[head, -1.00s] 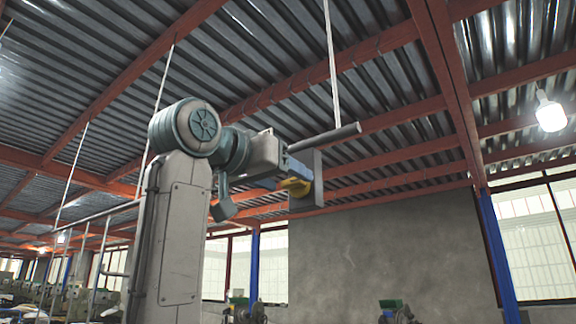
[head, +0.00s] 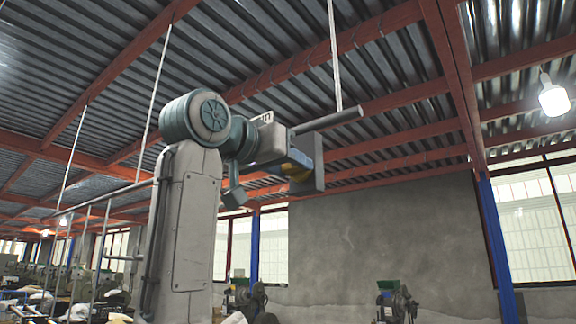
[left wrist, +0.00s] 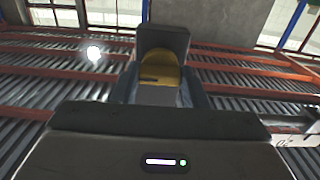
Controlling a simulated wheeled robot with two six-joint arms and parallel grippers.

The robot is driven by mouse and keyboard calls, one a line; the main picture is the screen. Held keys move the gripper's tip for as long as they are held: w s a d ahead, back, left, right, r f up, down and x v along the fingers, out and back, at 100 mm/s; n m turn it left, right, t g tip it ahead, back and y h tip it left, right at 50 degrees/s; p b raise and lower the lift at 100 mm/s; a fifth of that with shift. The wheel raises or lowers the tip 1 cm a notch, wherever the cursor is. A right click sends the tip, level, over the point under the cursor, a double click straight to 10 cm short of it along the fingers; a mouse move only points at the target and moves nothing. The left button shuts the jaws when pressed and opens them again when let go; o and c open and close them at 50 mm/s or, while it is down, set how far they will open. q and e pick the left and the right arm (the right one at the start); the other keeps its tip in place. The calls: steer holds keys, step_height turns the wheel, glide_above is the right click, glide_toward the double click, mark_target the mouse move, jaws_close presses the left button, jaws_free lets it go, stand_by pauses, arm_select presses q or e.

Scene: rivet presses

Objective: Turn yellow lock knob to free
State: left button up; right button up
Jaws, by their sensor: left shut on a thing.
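The yellow lock knob (head: 299,160) sits against a grey plate (head: 319,163) high up, under the roof beams. In the left wrist view the knob (left wrist: 160,74) shows straight ahead between my finger tips, with the grey plate (left wrist: 163,40) behind it. My left gripper (head: 298,157) reaches it from the left and is shut on the knob. The fingers hide part of the knob in the head view. The knob's markings cannot be made out. My right gripper is in neither view.
A grey horizontal bar (head: 330,121) runs just above the plate, with a thin white rod (head: 334,55) rising to the roof. A concrete wall (head: 400,230) stands behind. Green machines (head: 396,300) stand low down. The air right of the plate looks clear.

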arm_select(q)
steer(key=n+b, duration=0.2)
steer(key=n, duration=0.1)
steer(key=n+b, duration=0.2)
steer(key=n, duration=0.3)
steer(key=shift+n+b, duration=0.3)
steer(key=shift+b, duration=0.1)
steer(key=n+b, duration=0.2)
steer(key=n, duration=0.3)
steer(key=n+b, duration=0.1)
steer(key=n, duration=0.2)
steer(key=shift+n, duration=0.5)
steer(key=shift+b, duration=0.3)
steer(key=o, duration=1)
steer(key=shift+a, duration=0.1)
